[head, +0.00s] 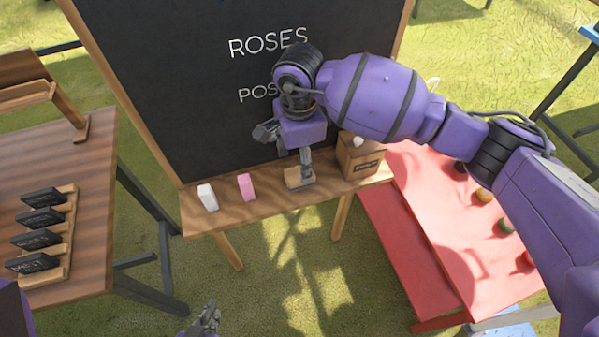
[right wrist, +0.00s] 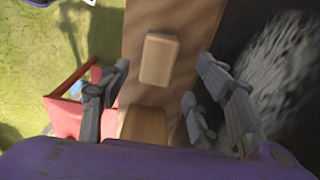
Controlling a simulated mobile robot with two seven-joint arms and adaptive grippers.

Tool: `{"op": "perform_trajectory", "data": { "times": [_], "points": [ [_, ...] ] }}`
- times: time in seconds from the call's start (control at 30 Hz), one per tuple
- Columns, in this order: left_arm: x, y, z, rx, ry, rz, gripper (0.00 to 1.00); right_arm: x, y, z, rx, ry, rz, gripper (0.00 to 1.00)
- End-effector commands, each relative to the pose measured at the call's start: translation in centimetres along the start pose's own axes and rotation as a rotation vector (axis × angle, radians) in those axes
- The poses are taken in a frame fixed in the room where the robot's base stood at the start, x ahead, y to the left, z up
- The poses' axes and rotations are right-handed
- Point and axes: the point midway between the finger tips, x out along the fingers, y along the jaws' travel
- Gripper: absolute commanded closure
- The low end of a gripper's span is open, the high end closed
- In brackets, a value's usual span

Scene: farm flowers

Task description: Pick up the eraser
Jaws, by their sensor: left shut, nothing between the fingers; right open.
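The eraser, a small tan wood-coloured block (head: 294,184), lies on the wooden ledge (head: 226,214) below the blackboard. It also shows in the right wrist view as a rounded tan block (right wrist: 159,60), lying between the spread fingers in the picture. My right gripper (head: 287,154) is open above the ledge, and one finger covers part of the block in the head view. I cannot tell whether that finger touches it. My left gripper (head: 207,320) is shut and empty at the bottom edge of the head view, well below the ledge.
A white block (head: 208,197) and a pink block (head: 246,187) stand on the ledge to the left. A wooden box (head: 362,158) stands close on the right. The blackboard (head: 200,75) rises behind. A brown table (head: 95,230) is left, a red table (head: 440,220) right.

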Motion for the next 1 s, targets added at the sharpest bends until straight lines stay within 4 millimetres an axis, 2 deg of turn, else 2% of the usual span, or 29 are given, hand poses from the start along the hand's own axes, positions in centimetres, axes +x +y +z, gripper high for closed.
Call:
{"op": "perform_trajectory", "data": {
  "times": [0.33, 0.63, 1.0],
  "points": [
    [-0.3, 0.1, -0.7, -0.002, 0.006, 0.001, 1.0, 4.6, 0.4, 0.1, 0.001, -0.004, 0.001, 0.42],
    [-0.3, 0.2, -0.6, -0.002, 0.004, 0.004, 1.0, 5.2, 0.3, 0.1, 0.0, -0.003, -0.001, 0.42],
    [-0.3, 0.2, -0.6, -0.001, 0.003, 0.004, 1.0, 5.2, 0.3, 0.1, 0.0, -0.004, -0.001, 0.91]
  ]
}}
